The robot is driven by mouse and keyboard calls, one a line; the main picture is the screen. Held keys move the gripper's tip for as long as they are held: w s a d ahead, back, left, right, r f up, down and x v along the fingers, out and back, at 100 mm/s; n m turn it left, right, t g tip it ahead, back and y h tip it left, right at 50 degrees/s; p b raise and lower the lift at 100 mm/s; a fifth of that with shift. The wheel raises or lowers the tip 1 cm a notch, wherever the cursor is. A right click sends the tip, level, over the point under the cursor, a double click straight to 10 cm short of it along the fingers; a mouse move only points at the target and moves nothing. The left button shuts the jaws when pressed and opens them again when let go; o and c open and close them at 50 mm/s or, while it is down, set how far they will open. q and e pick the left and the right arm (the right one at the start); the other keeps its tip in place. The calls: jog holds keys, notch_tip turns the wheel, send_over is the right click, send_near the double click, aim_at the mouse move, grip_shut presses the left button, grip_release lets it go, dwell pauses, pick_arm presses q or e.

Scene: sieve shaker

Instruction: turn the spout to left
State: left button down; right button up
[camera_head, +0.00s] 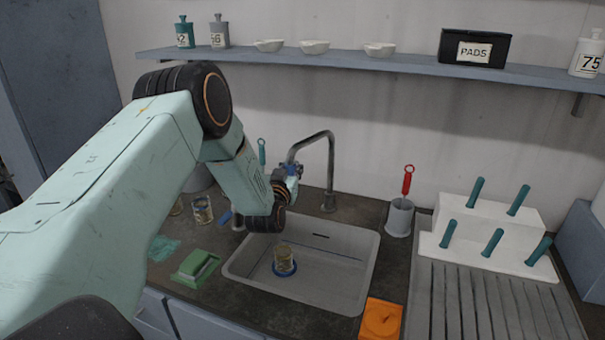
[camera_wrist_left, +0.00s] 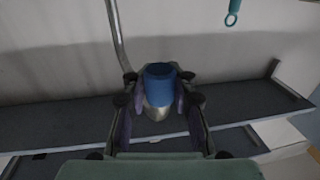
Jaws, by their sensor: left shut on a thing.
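The spout (camera_head: 331,160) is a grey metal pipe that rises from the counter behind the sink (camera_head: 335,262) and bends over to the left. In the head view its free end is at my left gripper (camera_head: 291,180), above the sink's back left part. In the left wrist view my left gripper (camera_wrist_left: 160,105) is shut on the spout's blue end piece (camera_wrist_left: 160,76), with a finger on each side. Part of the grey pipe (camera_wrist_left: 116,35) also shows there. My right gripper is not in view.
A jar (camera_head: 284,262) stands on a blue ring in the sink. Left of it lie a green sponge holder (camera_head: 195,267) and a cloth (camera_head: 163,248). A red-handled brush (camera_head: 407,180) stands in a grey holder on the right, near a white rack (camera_head: 490,225) and an orange item (camera_head: 381,320).

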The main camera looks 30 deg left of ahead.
pick_arm(q)
jog(key=shift+w+a+f+b, duration=0.1)
jog(key=shift+a+f+b, duration=0.1)
jog(key=shift+a, duration=0.9)
jog(key=shift+w+a+f+b, duration=0.1)
jog(key=shift+a+f+b, duration=0.1)
jog(key=shift+a, duration=0.85)
jog(key=c, duration=1.6)
grip_release()
jog(key=o, duration=0.3)
jog(key=shift+s+a+r, duration=0.1)
jog(key=shift+s, duration=0.15)
jog(key=shift+o, duration=1.1)
jog(key=shift+r, duration=0.15)
jog(key=v, duration=1.1)
jog(key=shift+s+d, duration=0.15)
jog(key=shift+d, duration=0.25)
